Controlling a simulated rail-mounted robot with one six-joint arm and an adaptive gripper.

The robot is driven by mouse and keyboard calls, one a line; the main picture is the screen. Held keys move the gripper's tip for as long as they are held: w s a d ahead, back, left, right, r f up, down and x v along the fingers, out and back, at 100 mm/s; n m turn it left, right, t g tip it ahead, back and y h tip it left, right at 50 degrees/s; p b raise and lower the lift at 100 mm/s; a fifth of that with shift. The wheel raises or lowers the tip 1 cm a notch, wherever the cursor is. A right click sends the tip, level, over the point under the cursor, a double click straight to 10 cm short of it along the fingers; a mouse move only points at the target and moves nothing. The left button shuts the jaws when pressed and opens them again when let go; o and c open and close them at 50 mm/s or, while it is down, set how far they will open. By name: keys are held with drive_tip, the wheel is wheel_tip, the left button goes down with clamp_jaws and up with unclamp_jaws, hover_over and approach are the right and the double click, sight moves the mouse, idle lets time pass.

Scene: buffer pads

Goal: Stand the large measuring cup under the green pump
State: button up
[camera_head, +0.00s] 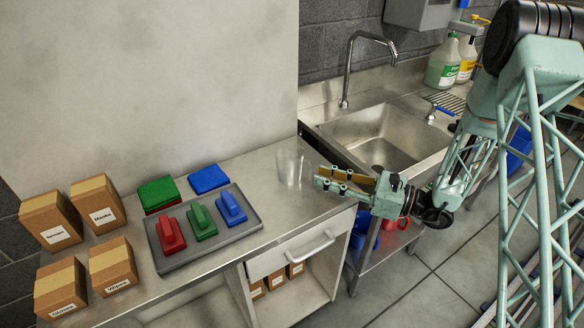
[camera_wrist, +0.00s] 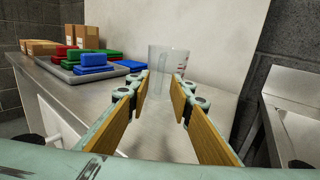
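A clear measuring cup (camera_head: 290,167) stands upright on the steel counter near its right end. In the wrist view the cup (camera_wrist: 168,62) is straight ahead, beyond my fingertips, with faint red marks on its side. My gripper (camera_head: 330,180) is just to the right of the cup, low over the counter edge. Its fingers (camera_wrist: 163,88) are spread apart with nothing between them. A jug with a green label (camera_head: 443,66) stands at the back right beyond the sink.
A grey tray (camera_head: 250,224) with red, green and blue pad holders is left of the cup. Green and blue pads (camera_head: 209,179) lie behind it. Several cardboard boxes (camera_head: 102,213) stand at far left. The sink (camera_head: 375,135) and tall faucet (camera_head: 348,75) lie between the cup and the jugs.

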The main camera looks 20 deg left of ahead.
sight(310, 173)
drive_tip(key=shift+w+a+b, duration=0.15)
drive_tip(key=shift+a+b, duration=0.5)
drive_tip(key=shift+a, duration=1.95)
drive_tip(key=shift+c, duration=0.4)
clamp_jaws()
